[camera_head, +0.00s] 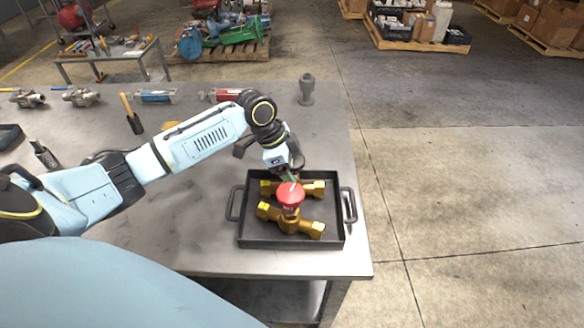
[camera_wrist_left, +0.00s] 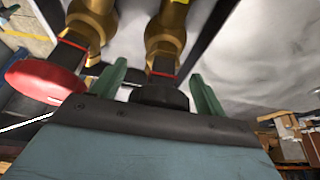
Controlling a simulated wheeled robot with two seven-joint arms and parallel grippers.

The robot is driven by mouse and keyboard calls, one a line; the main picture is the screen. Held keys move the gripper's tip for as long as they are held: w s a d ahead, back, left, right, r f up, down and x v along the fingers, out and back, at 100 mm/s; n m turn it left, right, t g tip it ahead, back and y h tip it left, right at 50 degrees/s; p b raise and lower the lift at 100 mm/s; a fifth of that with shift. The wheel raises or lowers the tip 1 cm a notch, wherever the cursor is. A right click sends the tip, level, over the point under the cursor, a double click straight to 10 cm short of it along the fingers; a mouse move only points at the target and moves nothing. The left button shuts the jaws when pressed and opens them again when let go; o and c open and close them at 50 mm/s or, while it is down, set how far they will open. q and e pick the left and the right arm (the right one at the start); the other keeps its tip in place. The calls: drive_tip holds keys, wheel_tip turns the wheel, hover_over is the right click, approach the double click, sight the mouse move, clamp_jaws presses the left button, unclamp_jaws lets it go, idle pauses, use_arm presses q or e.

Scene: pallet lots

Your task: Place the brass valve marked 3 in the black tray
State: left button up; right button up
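The black tray (camera_head: 243,236) stands at the near right of the metal table. Two brass valves lie in it. The nearer brass valve (camera_head: 290,224) has a red handwheel and yellow tags at its ends. The farther brass valve (camera_head: 314,188) lies behind it, partly hidden by the handwheel and my gripper. No number is readable. My left gripper (camera_head: 288,178) is low over the farther valve. In the left wrist view, its green fingers (camera_wrist_left: 158,90) stand apart on either side of that valve's dark knob (camera_wrist_left: 160,97), with small gaps. The red handwheel (camera_wrist_left: 45,80) is beside them. My right gripper is out of view.
A grey upright fitting (camera_head: 306,90) stands at the table's back right. Other fittings (camera_head: 80,96), a red-bodied item (camera_head: 226,95) and a brush-like tool (camera_head: 131,115) lie along the back and left. The table's right edge is close to the tray.

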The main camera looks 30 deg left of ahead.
use_arm(q)
drive_tip(key=v, duration=1.2)
drive_tip(key=shift+p, duration=0.4)
